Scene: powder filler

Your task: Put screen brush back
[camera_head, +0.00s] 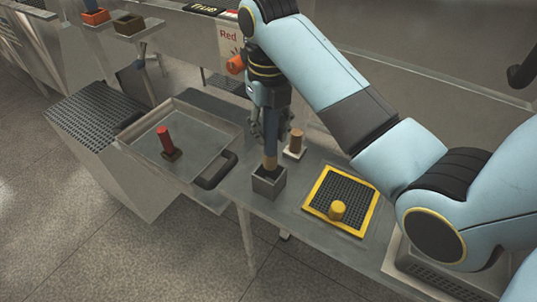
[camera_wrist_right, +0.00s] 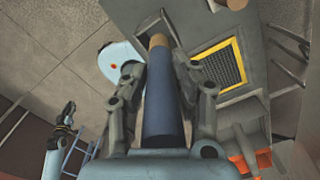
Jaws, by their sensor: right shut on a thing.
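My right gripper (camera_head: 268,138) points down and is shut on the screen brush, whose blue handle (camera_wrist_right: 163,105) fills the space between the fingers in the wrist view. The brush is upright in the head view, with a tan lower part (camera_head: 270,161). Its lower end is at the mouth of a small square grey metal holder (camera_head: 268,185); how deep it sits inside is hidden. In the wrist view the tan end (camera_wrist_right: 158,41) points away from the fingers. A dark part with a yellow band, probably my left gripper (camera_wrist_right: 68,112), shows small at the lower left; its fingers are unclear.
A yellow-framed mesh screen (camera_head: 341,199) with a yellow knob lies right of the holder. A brown-knobbed piece (camera_head: 296,142) stands behind it. A shallow metal tray (camera_head: 190,128) with a red-handled piece (camera_head: 166,140) and dark side handle is left. Bare bench lies in front of the screen.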

